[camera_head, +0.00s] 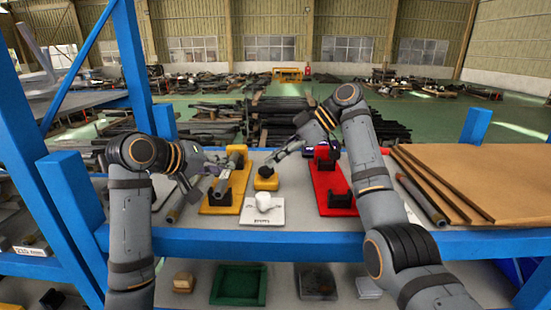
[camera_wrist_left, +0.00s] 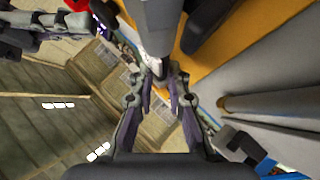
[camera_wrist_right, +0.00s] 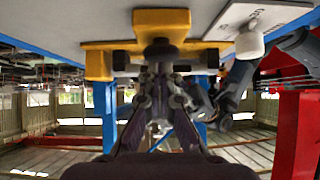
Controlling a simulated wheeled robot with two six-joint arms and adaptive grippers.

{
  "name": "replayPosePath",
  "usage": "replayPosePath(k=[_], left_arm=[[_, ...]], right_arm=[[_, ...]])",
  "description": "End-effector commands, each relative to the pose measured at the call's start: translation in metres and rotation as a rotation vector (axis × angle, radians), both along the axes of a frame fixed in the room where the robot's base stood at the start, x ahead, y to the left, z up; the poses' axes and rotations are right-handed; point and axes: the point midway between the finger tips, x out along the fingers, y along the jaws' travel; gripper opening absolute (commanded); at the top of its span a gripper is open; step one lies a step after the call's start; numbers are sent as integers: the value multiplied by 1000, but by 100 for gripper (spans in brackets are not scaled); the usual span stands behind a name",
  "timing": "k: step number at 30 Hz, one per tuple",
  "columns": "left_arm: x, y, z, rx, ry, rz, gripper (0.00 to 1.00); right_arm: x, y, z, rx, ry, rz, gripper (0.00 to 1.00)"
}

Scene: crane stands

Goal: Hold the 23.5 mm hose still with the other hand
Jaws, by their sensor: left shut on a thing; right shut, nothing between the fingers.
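A grey hose (camera_head: 222,182) lies along the yellow stand (camera_head: 212,209), which has black cradles. My left gripper (camera_head: 212,168) is at the stand and shut on the hose. In the left wrist view a grey tube, apparently this hose (camera_wrist_left: 154,30), runs down between the fingers (camera_wrist_left: 160,88), above the yellow base. My right gripper (camera_head: 272,160) is shut and empty just above a small yellow block (camera_head: 265,184) with a black top, right of the stand. In the right wrist view its fingers (camera_wrist_right: 160,85) are close to a black part on yellow; contact is unclear. The hose's size marking is not readable.
A white plate (camera_head: 250,219) with a white knob lies in front of the block. A red stand (camera_head: 338,212) with black cradles is to the right. Brown boards (camera_head: 460,175) and a dark pipe (camera_head: 420,198) occupy the right side. Blue posts (camera_head: 478,125) frame the table.

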Motion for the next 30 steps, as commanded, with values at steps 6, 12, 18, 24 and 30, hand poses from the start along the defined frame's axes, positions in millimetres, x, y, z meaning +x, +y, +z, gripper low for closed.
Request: replayPosePath(k=[6, 12, 18, 24, 30], left_arm=[[0, 0, 1, -1, -1, 0, 0], [0, 0, 1, -1, -1, 0, 0], [0, 0, 1, 0, -2, 0, 0], [0, 0, 0, 0, -2, 0, 0], [0, 0, 0, 0, -2, 0, 0]], right_arm=[[0, 0, -1, 0, -1, 1, 0], [0, 0, -8, 0, 1, 1, 0], [-1, 1, -25, -2, 5, 3, 0], [-1, 0, -28, -7, 13, 3, 0], [-1, 0, -11, -5, 8, 2, 0]])
